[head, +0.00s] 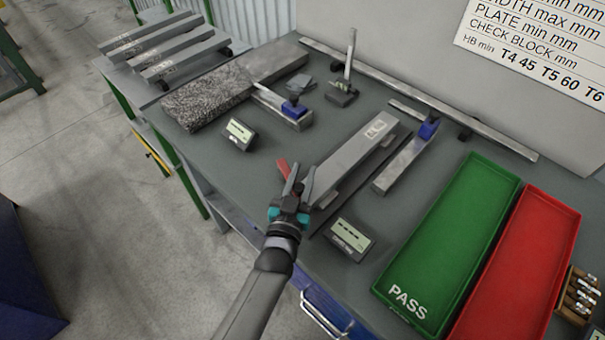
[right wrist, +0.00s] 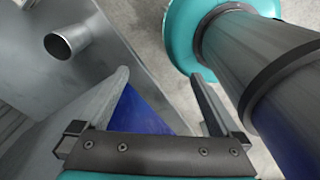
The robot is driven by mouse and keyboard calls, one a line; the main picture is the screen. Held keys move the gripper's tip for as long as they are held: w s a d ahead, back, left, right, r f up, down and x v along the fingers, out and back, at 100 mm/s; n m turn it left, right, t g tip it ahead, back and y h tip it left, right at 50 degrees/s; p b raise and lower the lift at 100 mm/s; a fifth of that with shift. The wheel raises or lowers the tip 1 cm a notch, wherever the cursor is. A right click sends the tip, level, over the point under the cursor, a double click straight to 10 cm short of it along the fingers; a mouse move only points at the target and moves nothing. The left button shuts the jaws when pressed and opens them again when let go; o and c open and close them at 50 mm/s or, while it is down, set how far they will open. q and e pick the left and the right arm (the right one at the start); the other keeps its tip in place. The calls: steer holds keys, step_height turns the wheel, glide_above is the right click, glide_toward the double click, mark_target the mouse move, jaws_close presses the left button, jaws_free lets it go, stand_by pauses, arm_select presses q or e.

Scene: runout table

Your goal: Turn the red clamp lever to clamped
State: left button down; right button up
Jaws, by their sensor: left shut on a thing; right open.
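The red clamp lever (head: 283,168) shows in the head view as a short red piece at the left end of a grey metal block (head: 362,148). My left gripper (head: 298,181) is at the lever and shut on it. Its fingers hide part of the lever, so I cannot tell its exact angle. My right gripper (right wrist: 165,95) shows in the right wrist view, open, with nothing between its fingers. Behind its fingers are grey metal surfaces and a dark blue area.
The green PASS tray (head: 462,225) and the red tray (head: 528,255) stand at the right. Small display boxes (head: 347,240) (head: 236,134) stand near the block. A rough grey slab (head: 205,97), a blue-clamped gauge (head: 291,108) and metal bars (head: 165,50) are farther back. Bare tabletop (head: 235,165) lies left of the lever.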

arm_select(q)
steer(key=c, duration=0.6)
jaws_free()
steer(key=shift+s, duration=0.15)
steer(key=v, duration=1.5)
